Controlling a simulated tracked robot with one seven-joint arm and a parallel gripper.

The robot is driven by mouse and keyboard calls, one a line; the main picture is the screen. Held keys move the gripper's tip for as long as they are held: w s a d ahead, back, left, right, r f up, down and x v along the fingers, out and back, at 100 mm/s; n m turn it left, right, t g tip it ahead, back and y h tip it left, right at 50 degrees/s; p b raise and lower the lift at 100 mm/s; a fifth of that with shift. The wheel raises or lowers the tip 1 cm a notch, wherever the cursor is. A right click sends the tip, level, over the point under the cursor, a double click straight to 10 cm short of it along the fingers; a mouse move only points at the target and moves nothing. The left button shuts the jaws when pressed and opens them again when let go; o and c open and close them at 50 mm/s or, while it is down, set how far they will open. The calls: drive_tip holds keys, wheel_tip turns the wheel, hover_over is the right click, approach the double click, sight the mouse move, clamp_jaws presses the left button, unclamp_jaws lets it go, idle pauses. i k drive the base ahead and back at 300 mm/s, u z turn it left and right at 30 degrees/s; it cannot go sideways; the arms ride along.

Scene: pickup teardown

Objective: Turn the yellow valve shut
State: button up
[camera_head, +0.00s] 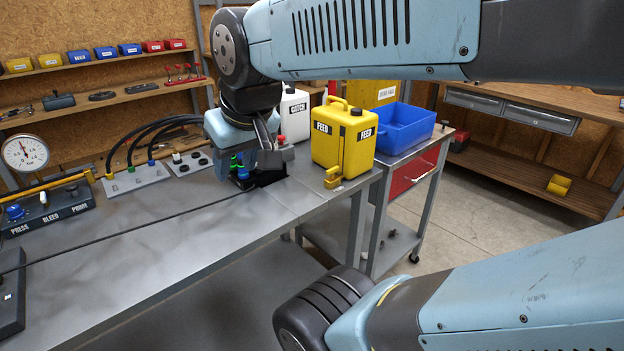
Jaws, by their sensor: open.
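The yellow FEED canister (338,143) stands upright near the right end of the grey bench. A small yellow valve-like fitting (333,178) is at its foot, facing the bench front. My gripper (258,176) points down over the bench, left of the canister and clear of that fitting. Its jaws are open, but the fingertips are dark and partly hidden by my wrist. Small green and blue parts (239,170) show beside the jaws; I cannot tell what they belong to. At far left, a yellow bar (45,188) runs below the gauge.
A white canister (293,116) stands behind my wrist. A blue bin (405,127) sits on the cart to the right. Hoses and connector plates (137,179) line the bench back. A press/bleed box (42,207) is left. A thin cable crosses the otherwise clear bench front.

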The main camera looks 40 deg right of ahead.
sight(333, 170)
drive_tip(key=u, duration=0.2)
drive_tip(key=k, duration=1.3)
drive_tip(key=z, duration=0.9)
drive_tip(key=i, duration=1)
drive_tip(key=u, duration=0.1)
